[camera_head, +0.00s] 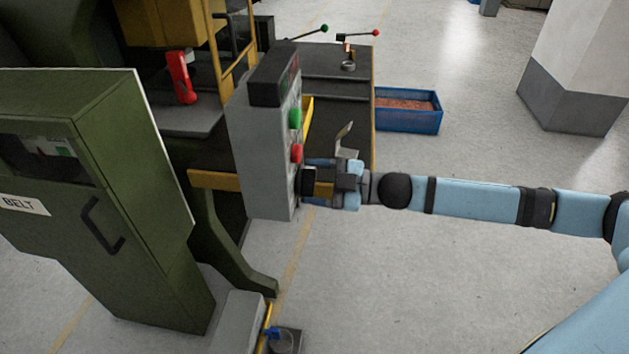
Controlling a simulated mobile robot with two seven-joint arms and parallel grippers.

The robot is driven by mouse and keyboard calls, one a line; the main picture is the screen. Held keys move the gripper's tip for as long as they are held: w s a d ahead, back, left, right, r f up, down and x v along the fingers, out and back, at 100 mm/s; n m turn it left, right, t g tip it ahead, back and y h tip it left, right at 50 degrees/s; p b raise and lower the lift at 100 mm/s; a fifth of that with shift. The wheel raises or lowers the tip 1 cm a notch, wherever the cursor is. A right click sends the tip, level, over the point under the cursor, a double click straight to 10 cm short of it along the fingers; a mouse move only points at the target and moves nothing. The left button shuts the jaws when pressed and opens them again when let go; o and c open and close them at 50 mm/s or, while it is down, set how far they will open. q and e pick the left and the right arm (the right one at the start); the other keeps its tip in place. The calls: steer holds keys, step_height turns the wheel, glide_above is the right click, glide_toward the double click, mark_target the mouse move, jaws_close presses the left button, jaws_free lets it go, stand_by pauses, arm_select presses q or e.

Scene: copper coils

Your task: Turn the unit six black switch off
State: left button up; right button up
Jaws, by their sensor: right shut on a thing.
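A grey control box (262,160) stands in the middle of the view, with a green button (295,118) and a red button (296,153) on its right-hand face. My right gripper (312,182) is at the lower part of that face, below the red button. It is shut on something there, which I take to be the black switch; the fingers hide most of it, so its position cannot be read. My left gripper is not in view.
A green cabinet marked BELT (130,190) stands at the left. A blue bin (409,112) with copper-coloured material sits behind my right arm. A grey pillar (580,65) stands at the back right. The floor at the lower right is clear.

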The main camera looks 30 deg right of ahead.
steer(key=n+b, duration=0.1)
steer(key=n, duration=0.4)
steer(key=shift+n, duration=0.3)
steer(key=n+b, duration=0.1)
steer(key=n, duration=0.3)
steer(key=shift+s+n, duration=0.1)
steer(key=shift+n, duration=0.3)
steer(key=o, duration=0.9)
steer(key=shift+o, duration=0.2)
